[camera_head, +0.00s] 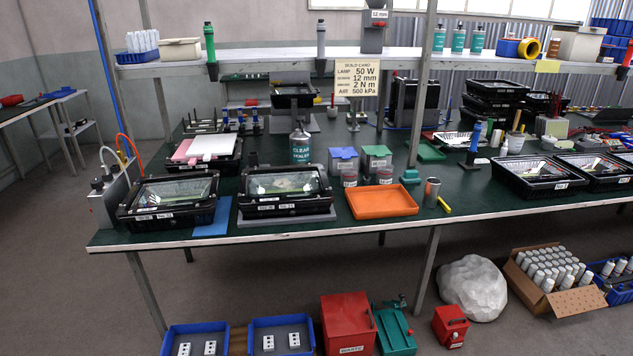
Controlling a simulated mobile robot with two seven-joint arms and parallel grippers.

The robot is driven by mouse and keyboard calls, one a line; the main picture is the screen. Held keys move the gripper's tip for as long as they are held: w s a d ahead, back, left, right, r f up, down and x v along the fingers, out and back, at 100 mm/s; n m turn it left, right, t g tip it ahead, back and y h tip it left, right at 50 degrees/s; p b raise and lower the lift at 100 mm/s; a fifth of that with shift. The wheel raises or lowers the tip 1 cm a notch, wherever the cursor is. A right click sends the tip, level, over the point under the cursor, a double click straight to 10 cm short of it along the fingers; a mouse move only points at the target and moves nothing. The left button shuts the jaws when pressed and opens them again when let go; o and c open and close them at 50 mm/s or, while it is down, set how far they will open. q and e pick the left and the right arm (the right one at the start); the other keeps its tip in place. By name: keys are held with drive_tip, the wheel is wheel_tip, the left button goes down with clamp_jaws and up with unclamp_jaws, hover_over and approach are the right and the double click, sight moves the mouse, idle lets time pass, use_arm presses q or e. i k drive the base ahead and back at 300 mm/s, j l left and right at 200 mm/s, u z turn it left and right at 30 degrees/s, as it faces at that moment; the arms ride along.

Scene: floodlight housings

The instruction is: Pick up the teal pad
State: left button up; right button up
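A small teal block-like piece (410,176) lies on the dark green bench top (470,200), at the foot of the grey upright and right of the small labelled cans. It is the closest match to a teal pad, but it is too small to tell its exact shape. A flat blue sheet (213,219) lies partly under the left floodlight housing (170,199). A pink pad (184,150) and a white pad (212,146) lie on a black tray behind it. Neither of my grippers shows in the head view.
An orange tray (382,201) sits at the front edge, with a metal cylinder (432,191) and a yellow marker (444,205) to its right. A second housing (285,190) and a cleaner bottle (300,145) stand left of it.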

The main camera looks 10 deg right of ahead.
sight(410, 176)
drive_tip(key=i+l+u, duration=0.15)
drive_tip(key=l+u, duration=0.15)
drive_tip(key=u, duration=0.15)
drive_tip(key=l+u, duration=0.6)
drive_tip(key=l, duration=0.25)
drive_tip(key=i+l+u, duration=0.15)
drive_tip(key=l, duration=0.3)
drive_tip(key=l+u, duration=0.15)
drive_tip(key=l, duration=1.7)
drive_tip(key=k, duration=0.1)
